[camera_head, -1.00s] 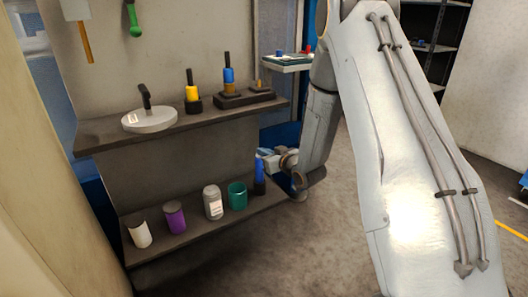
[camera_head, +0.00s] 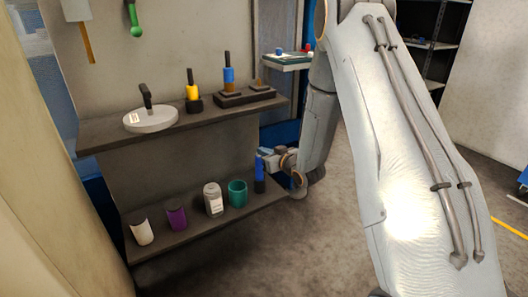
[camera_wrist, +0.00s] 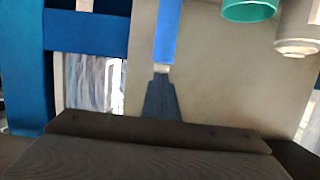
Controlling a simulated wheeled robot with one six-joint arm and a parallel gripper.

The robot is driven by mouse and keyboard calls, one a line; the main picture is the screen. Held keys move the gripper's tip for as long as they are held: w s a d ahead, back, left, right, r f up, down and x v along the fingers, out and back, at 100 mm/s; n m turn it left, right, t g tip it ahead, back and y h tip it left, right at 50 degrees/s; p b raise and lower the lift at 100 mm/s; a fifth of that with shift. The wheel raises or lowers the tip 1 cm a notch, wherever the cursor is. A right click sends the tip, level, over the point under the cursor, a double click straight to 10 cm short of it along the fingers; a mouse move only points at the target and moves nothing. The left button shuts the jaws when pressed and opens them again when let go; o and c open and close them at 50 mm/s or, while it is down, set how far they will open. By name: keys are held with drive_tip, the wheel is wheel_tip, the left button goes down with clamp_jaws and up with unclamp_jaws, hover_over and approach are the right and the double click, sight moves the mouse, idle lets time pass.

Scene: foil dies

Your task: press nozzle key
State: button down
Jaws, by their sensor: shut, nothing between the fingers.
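My gripper (camera_wrist: 161,80) is shut and empty in the wrist view, its narrow dark fingers pointing at a blue upright piece (camera_wrist: 166,35). In the head view, a slim blue and dark piece (camera_head: 259,174) stands at the right end of the lower shelf (camera_head: 200,231), close beside my gripper (camera_head: 268,161). Whether the fingertips touch it cannot be told. On the upper shelf (camera_head: 110,132) stands a white round base with a dark spout (camera_head: 150,121). I cannot tell which part is the nozzle key.
On the lower shelf stand a teal cup (camera_head: 237,194), a pale jar (camera_head: 213,201), a purple can (camera_head: 176,218) and a white can (camera_head: 142,233). A black and yellow piece (camera_head: 193,94) and a black and blue piece (camera_head: 229,78) stand on the upper shelf. Floor in front is clear.

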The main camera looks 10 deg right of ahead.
drive_tip(key=s+d+r+p, duration=0.2)
drive_tip(key=s+r, duration=0.3)
drive_tip(key=s, duration=0.4)
drive_tip(key=shift+d+r, duration=0.3)
drive_tip(key=shift+d, duration=0.2)
drive_tip(key=shift+w, duration=0.1)
drive_tip(key=s+a+r+g+h, duration=0.1)
drive_tip(key=s+a+r+g, duration=0.35)
drive_tip(key=s, duration=0.85)
drive_tip(key=s+a+r+g+h+p, duration=0.15)
drive_tip(key=s+a+r+g, duration=0.3)
drive_tip(key=s, duration=0.75)
drive_tip(key=s+a+r+g+h, duration=0.25)
drive_tip(key=s+a+g, duration=0.2)
drive_tip(key=s, duration=0.85)
drive_tip(key=d+r+m+p, duration=0.3)
drive_tip(key=d+r+p, duration=0.6)
drive_tip(key=p, duration=0.8)
drive_tip(key=shift+w+d+r+m+g, duration=0.15)
drive_tip(key=shift+d+r+m+g, duration=0.25)
drive_tip(key=shift+r, duration=0.25)
